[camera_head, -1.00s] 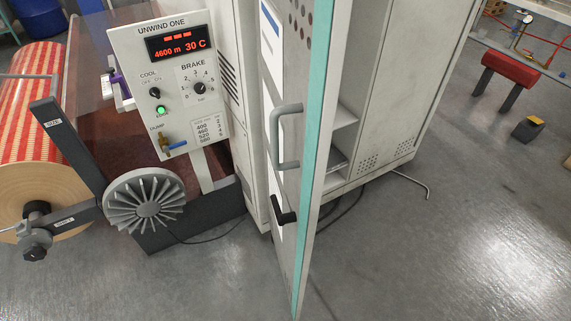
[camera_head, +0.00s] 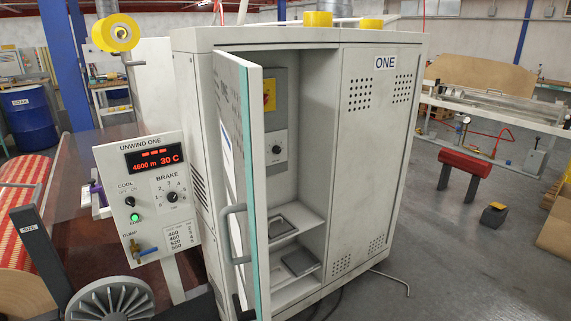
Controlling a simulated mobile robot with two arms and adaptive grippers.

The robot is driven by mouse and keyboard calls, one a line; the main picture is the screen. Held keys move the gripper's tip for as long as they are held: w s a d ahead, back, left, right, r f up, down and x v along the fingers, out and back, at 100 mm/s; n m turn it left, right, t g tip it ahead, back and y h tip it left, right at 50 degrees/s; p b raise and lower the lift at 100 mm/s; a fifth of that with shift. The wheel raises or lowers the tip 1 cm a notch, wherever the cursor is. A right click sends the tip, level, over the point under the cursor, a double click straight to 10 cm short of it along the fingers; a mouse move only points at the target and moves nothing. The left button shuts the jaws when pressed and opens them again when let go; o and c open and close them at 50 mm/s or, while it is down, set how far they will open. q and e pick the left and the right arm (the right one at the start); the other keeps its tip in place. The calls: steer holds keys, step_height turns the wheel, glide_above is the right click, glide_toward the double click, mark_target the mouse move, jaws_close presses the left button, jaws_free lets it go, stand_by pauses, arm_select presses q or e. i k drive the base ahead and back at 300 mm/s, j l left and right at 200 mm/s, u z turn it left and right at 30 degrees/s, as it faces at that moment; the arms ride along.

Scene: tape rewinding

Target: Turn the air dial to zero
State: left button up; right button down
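No dial in view carries a readable "air" label. A black BRAKE dial (camera_head: 172,197) with a numbered scale sits on the white UNWIND ONE panel (camera_head: 108,160) at the left; its exact setting is too small to read. Another small black dial (camera_head: 277,149) sits on a grey-white box inside the open cabinet, below a red and yellow switch (camera_head: 269,95); its markings are unreadable. A blue-handled DUMP valve (camera_head: 147,252) is at the bottom of the panel. Neither of my grippers is in view.
The cabinet door (camera_head: 240,170) stands open, jutting toward me between the panel and the cabinet interior. A striped roll (camera_head: 15,225) and grey handwheel (camera_head: 110,303) are at lower left. A red-topped stand (camera_head: 466,162) is at right.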

mark_target(277, 149)
steer(key=k+l, duration=0.1)
steer(key=i+l, duration=0.25)
steer(key=i+l+u, duration=0.1)
steer(key=i+l, duration=0.15)
steer(key=l, duration=0.2)
steer(key=i+l+u, duration=0.1)
steer(key=l, duration=0.3)
steer(key=i+l, duration=0.35)
steer(key=i+l+u, duration=0.1)
steer(key=l, duration=0.3)
steer(key=i+l, duration=0.3)
steer(key=l, duration=0.15)
steer(key=j+u, duration=0.05)
